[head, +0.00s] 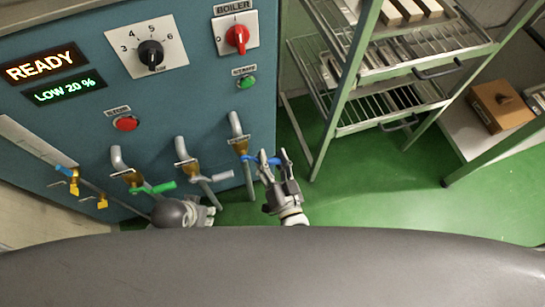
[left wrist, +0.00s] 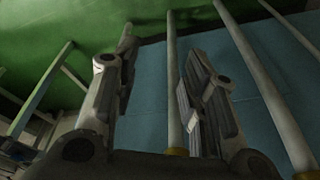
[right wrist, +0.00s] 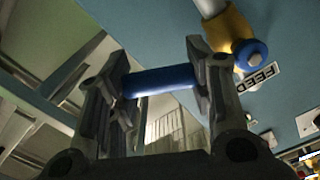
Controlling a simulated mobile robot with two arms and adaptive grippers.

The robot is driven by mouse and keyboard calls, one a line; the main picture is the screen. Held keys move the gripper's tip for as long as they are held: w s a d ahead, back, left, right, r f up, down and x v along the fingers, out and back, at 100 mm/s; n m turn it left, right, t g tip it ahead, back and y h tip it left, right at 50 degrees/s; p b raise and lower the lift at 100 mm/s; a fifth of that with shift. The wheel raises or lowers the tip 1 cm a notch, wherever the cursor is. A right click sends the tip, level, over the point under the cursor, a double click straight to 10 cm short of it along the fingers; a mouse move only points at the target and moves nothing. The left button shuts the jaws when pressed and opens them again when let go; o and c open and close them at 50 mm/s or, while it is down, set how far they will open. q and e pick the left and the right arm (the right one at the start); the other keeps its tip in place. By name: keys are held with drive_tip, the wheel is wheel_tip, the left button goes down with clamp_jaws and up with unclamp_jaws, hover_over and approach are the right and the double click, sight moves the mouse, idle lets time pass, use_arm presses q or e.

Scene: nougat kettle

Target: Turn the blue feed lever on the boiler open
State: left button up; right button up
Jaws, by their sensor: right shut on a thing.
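The blue feed lever (head: 250,159) sticks out to the right from a brass valve (head: 240,146) on the rightmost grey pipe of the blue boiler (head: 90,110). My right gripper (head: 274,156) is at its outer end, shut on it. In the right wrist view the blue lever (right wrist: 160,80) runs across between both fingers, beside a label reading FEED (right wrist: 257,78). My left gripper (head: 210,214) is low before the boiler, partly hidden by its own wrist. In the left wrist view its fingers (left wrist: 155,85) stand apart, with a pipe (left wrist: 173,90) behind the gap.
A green lever (head: 155,188) and a grey lever (head: 215,176) sit on pipes to the left. Above are a red boiler switch (head: 236,38) and a green button (head: 246,81). A metal rack (head: 345,100) stands to the right, with clear green floor (head: 390,190) before it.

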use_arm(q)
drive_tip(key=w+b+v, duration=0.1)
drive_tip(key=b+v, duration=0.4)
drive_tip(key=v, duration=0.4)
drive_tip(key=w+d+r+t, duration=0.1)
drive_tip(key=w+t, duration=0.2)
drive_tip(key=w, duration=0.3)
drive_tip(key=shift+d+r+t+h+b, duration=0.2)
drive_tip(key=shift+r+t+h+b, duration=0.15)
drive_tip(key=shift+t+h+b, duration=0.1)
use_arm(e)
drive_tip(key=s+a+f+m, duration=0.2)
drive_tip(key=a+f+m, duration=0.2)
drive_tip(key=m, duration=0.8)
drive_tip(key=shift+s+a+f+m, duration=0.15)
drive_tip(key=shift+a+f+m, duration=0.15)
drive_tip(key=shift+a, duration=1)
drive_tip(key=o, duration=1.5)
drive_tip(key=shift+r, duration=0.1)
use_arm(q)
drive_tip(key=shift+s, duration=0.1)
use_arm(e)
drive_tip(key=v, duration=1.2)
